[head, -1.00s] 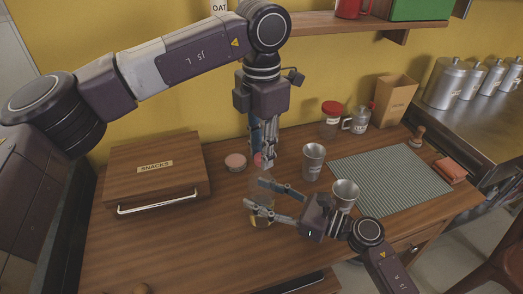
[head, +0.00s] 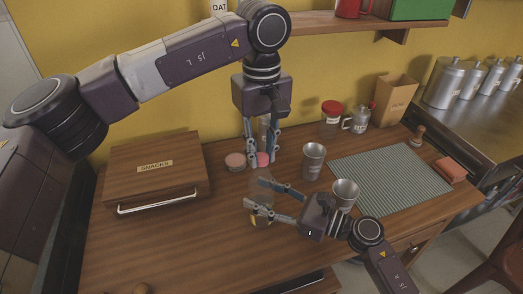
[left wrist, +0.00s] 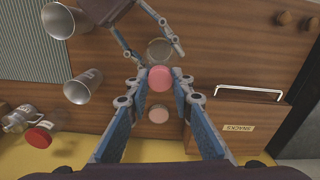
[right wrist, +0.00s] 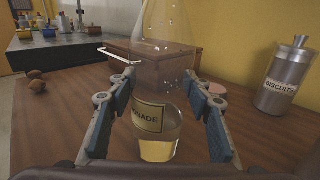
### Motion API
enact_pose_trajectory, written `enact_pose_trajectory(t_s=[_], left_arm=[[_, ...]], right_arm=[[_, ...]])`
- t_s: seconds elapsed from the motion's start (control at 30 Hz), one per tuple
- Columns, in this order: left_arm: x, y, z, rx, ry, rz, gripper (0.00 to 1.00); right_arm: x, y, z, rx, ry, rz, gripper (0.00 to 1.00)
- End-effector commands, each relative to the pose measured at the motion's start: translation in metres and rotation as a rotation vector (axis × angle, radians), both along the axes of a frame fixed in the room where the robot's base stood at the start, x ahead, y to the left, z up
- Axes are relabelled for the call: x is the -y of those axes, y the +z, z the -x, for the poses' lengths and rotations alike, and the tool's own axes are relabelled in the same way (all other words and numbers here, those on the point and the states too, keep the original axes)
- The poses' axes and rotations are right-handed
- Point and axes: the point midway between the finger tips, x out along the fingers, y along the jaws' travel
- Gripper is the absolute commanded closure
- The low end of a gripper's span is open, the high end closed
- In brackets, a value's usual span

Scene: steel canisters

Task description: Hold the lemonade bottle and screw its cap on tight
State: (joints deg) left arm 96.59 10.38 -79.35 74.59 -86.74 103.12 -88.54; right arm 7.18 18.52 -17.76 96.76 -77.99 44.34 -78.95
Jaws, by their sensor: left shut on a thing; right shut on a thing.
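The clear lemonade bottle (head: 262,208) stands upright on the wooden table, with pale yellow liquid at its bottom. In the right wrist view its label (right wrist: 147,116) shows between my right fingers. My right gripper (head: 259,194) is shut on the bottle's body from the side. My left gripper (head: 259,156) points down from above and is shut on the pinkish-red cap (left wrist: 160,79). The cap also shows at the bottle's top in the head view (head: 263,160). I cannot tell how far it sits on the neck. The bottle's top is outside the right wrist view.
A round pink-topped thing (head: 235,161) lies close left of my left gripper. A wooden snacks box (head: 155,178) stands further left. Two metal cups (head: 313,163) (head: 345,190) stand right of the bottle, one close to my right gripper. The front left table is mostly clear.

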Motion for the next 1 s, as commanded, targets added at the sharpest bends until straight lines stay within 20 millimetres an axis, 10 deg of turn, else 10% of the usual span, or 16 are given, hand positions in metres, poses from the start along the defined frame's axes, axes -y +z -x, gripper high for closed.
enact_pose_trajectory(t_s=[0.17, 0.2, 0.4, 0.77, 1.0], left_arm=[[0.000, 0.000, 0.000, 0.002, -0.055, -0.001, 1.00], [0.000, 0.000, -0.001, 0.002, -0.054, -0.001, 0.78], [0.000, 0.000, 0.000, 0.001, -0.053, 0.001, 0.58], [0.000, 0.007, -0.001, 0.002, -0.052, 0.000, 0.58], [0.000, 0.052, -0.001, 0.005, -0.050, 0.001, 0.58]], right_arm=[[0.000, 0.000, 0.000, 0.000, 0.001, 0.001, 1.00], [0.000, 0.000, 0.000, 0.000, 0.001, 0.001, 1.00], [0.000, 0.000, 0.000, 0.000, 0.001, 0.001, 1.00], [0.000, -0.001, 0.000, 0.000, 0.001, 0.001, 1.00], [0.000, -0.001, 0.000, -0.001, 0.001, 0.000, 1.00]])
